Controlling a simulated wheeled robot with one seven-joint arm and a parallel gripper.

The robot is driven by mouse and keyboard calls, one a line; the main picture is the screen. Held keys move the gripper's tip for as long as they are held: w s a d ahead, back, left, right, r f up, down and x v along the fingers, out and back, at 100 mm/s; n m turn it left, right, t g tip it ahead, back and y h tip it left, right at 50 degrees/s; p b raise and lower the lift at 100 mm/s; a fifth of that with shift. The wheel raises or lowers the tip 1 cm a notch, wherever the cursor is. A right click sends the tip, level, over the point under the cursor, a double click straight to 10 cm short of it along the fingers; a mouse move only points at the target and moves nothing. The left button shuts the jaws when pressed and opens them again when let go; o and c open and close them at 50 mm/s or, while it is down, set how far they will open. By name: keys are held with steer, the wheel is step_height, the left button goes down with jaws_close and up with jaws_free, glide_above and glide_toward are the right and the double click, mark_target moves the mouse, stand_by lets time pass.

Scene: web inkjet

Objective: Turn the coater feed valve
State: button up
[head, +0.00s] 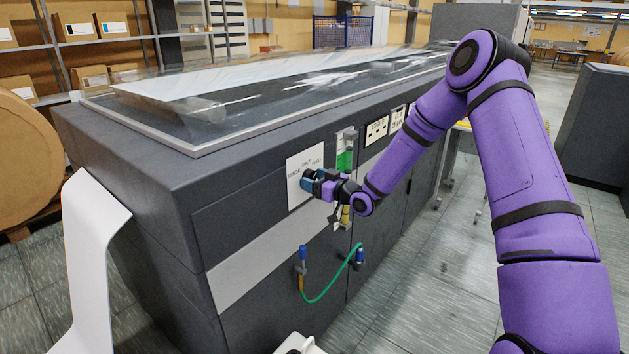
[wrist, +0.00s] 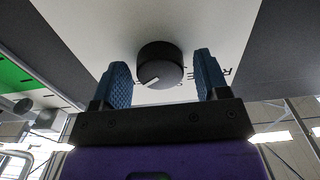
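A round black knob (wrist: 160,64) with a white pointer line sits on a white label plate (wrist: 95,30), with dark lettering around it. In the head view the white plate (head: 294,168) is on the front of the dark machine, and the knob is hidden behind my gripper (head: 309,181). My gripper is open, with its two blue ridged fingers on either side of the knob in the wrist view. A gap shows between the knob and each finger, so neither appears to touch it. Which control is the coater feed valve cannot be read from the lettering.
A white paper web (head: 88,262) drapes at the left. Grey floor (head: 400,270) is open in front of the machine.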

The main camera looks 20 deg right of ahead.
steer(key=c, duration=0.7)
steer(key=shift+n, duration=0.4)
steer(key=n, duration=0.5)
steer(key=shift+n, duration=0.3)
steer(key=n, duration=0.5)
steer(key=shift+d, duration=0.1)
steer(key=shift+n, duration=0.3)
steer(key=o, duration=0.9)
steer(key=shift+d, duration=0.1)
